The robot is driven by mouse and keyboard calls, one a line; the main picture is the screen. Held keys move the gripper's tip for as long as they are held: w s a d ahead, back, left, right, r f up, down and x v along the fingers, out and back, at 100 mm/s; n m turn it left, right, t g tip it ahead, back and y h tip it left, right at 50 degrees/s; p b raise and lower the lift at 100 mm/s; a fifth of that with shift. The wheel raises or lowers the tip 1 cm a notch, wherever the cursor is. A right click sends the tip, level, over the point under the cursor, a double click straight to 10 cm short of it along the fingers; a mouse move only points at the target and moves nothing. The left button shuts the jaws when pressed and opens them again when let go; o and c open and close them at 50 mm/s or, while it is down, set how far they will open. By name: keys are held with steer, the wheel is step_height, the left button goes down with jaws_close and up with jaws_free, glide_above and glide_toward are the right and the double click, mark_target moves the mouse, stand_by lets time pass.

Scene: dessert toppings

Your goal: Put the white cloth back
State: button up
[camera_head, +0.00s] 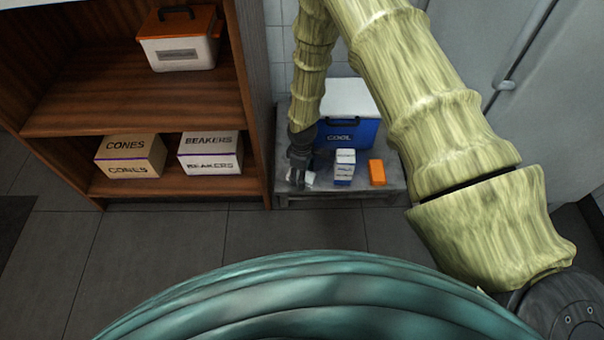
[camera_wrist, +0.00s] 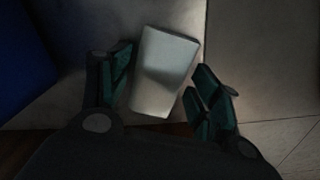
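The white cloth (camera_wrist: 164,72) looks like a small folded white block in the wrist view. It lies between the two fingers of my gripper (camera_wrist: 161,92), with a visible gap on both sides. In the head view my gripper (camera_head: 298,172) points down over the left part of a low grey table (camera_head: 330,198), and a bit of the white cloth (camera_head: 307,178) shows beside it. The fingers are open around the cloth. Whether the cloth rests fully flat on the tabletop is hard to tell.
A blue cooler (camera_head: 352,132) marked COOL stands behind my gripper. A white and blue box (camera_head: 344,168) and an orange block (camera_head: 377,172) stand to its right. A wooden shelf (camera_head: 250,100) on the left holds boxes marked CONES (camera_head: 130,156) and BEAKERS (camera_head: 210,154).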

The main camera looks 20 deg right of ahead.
stand_by(0.3)
step_height(320, 180, up, 12)
steer(key=p, duration=0.4)
steer(key=s+f+m+y, duration=0.1)
steer(key=s+f+m, duration=0.25)
steer(key=s, duration=0.55)
steer(key=s+f+m, duration=0.2)
steer(key=s+f, duration=0.2)
steer(key=s, duration=0.6)
steer(key=s+d+m, duration=0.1)
steer(key=s+m, duration=0.1)
steer(key=s, duration=0.6)
steer(key=s+d+r+m+h, duration=0.1)
steer(key=s+d+m, duration=0.1)
steer(key=s, duration=0.7)
steer(key=shift+s+m, duration=0.15)
steer(key=shift+m, duration=0.4)
steer(key=shift+d, duration=0.1)
